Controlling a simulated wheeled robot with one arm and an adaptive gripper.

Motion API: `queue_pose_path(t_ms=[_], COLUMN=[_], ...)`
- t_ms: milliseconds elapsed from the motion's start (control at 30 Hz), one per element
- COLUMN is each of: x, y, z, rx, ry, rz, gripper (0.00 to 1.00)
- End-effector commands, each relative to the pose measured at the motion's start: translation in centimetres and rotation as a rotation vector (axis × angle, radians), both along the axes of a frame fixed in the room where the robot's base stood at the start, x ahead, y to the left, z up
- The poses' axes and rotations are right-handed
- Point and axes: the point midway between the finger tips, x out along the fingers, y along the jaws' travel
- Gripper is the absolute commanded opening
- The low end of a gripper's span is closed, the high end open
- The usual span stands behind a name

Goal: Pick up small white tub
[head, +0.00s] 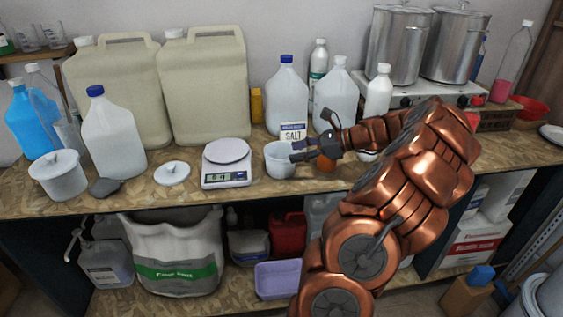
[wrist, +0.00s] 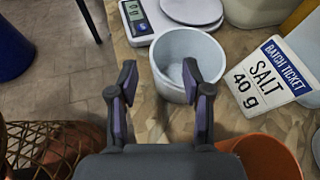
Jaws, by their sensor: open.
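The small white tub (head: 279,160) stands upright on the wooden workbench, just right of the digital scale. It is open at the top and looks nearly empty inside. In the wrist view the tub (wrist: 172,50) lies just ahead of the fingertips. My gripper (head: 296,151) is at the tub's right side in the head view. In the wrist view my gripper (wrist: 158,82) has its two fingers spread, with the near rim of the tub ahead of or between the tips. I cannot tell whether the fingers touch it.
A scale (head: 227,164) stands left of the tub. A salt batch ticket (head: 293,133) stands behind it. An orange container (wrist: 264,158) is close to my gripper's right. Bottles and large jugs (head: 205,88) line the back. A lidded white tub (head: 59,176) stands far left.

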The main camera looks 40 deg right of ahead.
Motion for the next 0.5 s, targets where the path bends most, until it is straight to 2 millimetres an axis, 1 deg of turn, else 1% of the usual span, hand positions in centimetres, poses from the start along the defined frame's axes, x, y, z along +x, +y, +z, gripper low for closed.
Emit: queue_pose_path(t_ms=[67, 233, 500], x=[0.2, 1.5, 2.8], y=[-0.1, 0.8, 2.0], z=[-0.2, -0.8, -1.6], rx=[0.008, 0.010, 0.011], ry=[0.000, 0.002, 0.002], rz=[-0.009, -0.008, -0.004], gripper=[0.49, 0.49, 0.49])
